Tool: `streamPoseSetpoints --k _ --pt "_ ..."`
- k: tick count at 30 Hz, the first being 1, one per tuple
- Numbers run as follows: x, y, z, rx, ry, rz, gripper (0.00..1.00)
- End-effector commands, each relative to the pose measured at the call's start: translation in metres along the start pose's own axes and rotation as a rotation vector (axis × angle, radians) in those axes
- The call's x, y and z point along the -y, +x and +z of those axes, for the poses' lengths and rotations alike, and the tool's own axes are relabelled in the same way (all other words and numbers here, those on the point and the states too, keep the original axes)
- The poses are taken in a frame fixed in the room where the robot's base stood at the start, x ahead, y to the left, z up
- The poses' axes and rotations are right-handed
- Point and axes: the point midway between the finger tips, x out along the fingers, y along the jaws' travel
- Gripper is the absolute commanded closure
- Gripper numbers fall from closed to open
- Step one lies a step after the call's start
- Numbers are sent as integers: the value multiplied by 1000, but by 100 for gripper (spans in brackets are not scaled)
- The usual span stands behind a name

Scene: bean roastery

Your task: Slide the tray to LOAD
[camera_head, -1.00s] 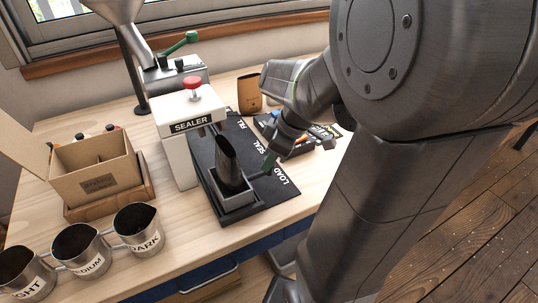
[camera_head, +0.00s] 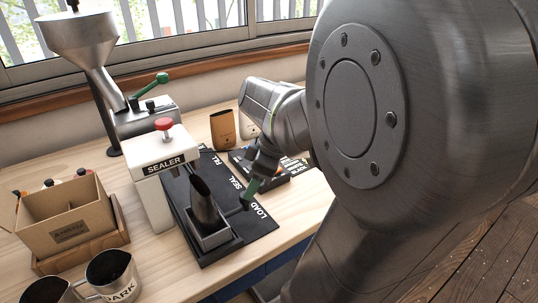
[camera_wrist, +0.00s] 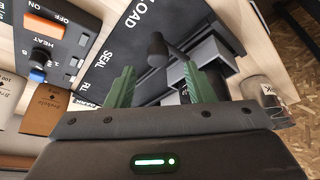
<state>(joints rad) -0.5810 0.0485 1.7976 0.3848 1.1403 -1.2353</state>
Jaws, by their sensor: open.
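The dark grey tray (camera_head: 216,243) sits on the black track board (camera_head: 262,228) at its near end, beside the word LOAD. A dark open pouch (camera_head: 203,200) stands in it, leaning slightly. A short arm with a round black knob (camera_wrist: 157,48) sticks out from the tray's side. My gripper (camera_head: 250,190) is by the knob, on the side of the board with the lettering. In the wrist view its two green fingers (camera_wrist: 158,82) are apart, and the knob shows just past their tips, in line with the gap. Contact with the knob cannot be seen.
The white SEALER (camera_head: 158,185) with a red knob stands left of the board. A hopper machine (camera_head: 80,40) and a brown pouch (camera_head: 222,130) stand behind. A control box (camera_wrist: 50,45), a cardboard box (camera_head: 65,215) and metal cups (camera_head: 108,275) are around. Bare table lies in front.

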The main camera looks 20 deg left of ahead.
Motion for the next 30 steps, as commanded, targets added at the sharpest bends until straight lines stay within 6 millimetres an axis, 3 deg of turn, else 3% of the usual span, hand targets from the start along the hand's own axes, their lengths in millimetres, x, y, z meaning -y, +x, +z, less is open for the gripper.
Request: streamPoseSetpoints --k 1,6,12,19,30 --pt "-1 -15 -1 -2 0 7 52" --pt "-1 -52 0 -1 2 5 52" --pt "0 -81 0 0 1 1 52" --pt "0 -90 0 1 1 -1 52" --pt "0 -84 0 1 0 -2 52"
